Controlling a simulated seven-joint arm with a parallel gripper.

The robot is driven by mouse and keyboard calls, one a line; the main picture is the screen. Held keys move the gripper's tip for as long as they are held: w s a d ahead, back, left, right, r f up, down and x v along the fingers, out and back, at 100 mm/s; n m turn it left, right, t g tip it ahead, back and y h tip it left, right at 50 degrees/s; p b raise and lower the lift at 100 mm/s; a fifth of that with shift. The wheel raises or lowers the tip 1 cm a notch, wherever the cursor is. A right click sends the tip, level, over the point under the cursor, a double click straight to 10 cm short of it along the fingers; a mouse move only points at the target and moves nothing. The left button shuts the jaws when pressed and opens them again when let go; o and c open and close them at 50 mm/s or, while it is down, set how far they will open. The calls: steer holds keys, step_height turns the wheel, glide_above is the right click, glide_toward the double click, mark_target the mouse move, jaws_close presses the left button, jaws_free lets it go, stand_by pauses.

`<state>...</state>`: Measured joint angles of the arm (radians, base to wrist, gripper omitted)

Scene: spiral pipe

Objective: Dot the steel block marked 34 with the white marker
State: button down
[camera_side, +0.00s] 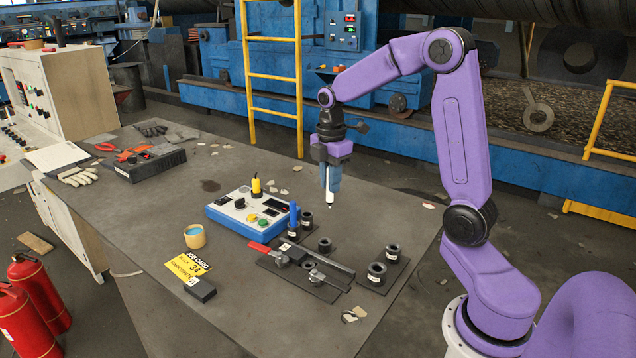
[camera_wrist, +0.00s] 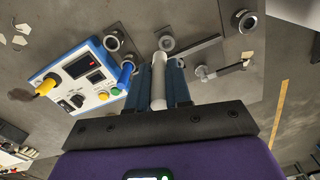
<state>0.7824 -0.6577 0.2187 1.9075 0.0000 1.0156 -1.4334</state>
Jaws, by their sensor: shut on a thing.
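My gripper (camera_side: 333,178) is shut on the white marker (camera_side: 330,200), which hangs upright, tip down, above the table in the side view. In the wrist view the marker (camera_wrist: 158,80) lies between the two blue fingers. Several dark, round, hollow steel blocks stand on dark plates below and around it: one (camera_side: 325,246) in the middle, one (camera_side: 307,220) behind, and a pair (camera_side: 377,273) (camera_side: 392,253) at the right. Some carry small white labels, too small to read, so I cannot tell which is marked 34. The yellow job card (camera_side: 188,266) shows 34.
A blue-and-white control box (camera_side: 247,212) stands left of the blocks, with an upright blue object (camera_side: 294,215) beside it. A red-handled clamp (camera_side: 266,249) and a dark bar (camera_side: 328,264) lie among the blocks. A tan cup (camera_side: 195,237) and small black block (camera_side: 200,290) are further left.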

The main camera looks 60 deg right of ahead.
steer(key=s+a+r, duration=0.1)
steer(key=s+r, duration=0.1)
steer(key=s, duration=0.2)
steer(key=w+a+f, duration=0.5)
steer(key=w+a, duration=0.3)
steer(key=a, duration=0.1)
steer(key=shift+s+d+f, duration=0.1)
steer(key=shift+d+f, duration=0.05)
steer(key=shift+f, duration=1.25)
steer(key=shift+s+d+f, duration=0.1)
steer(key=shift+f, duration=1.25)
steer(key=shift+f, duration=0.6)
steer(key=shift+r, duration=0.1)
step_height(320, 180, up, 7)
stand_by(0.8)
stand_by(0.4)
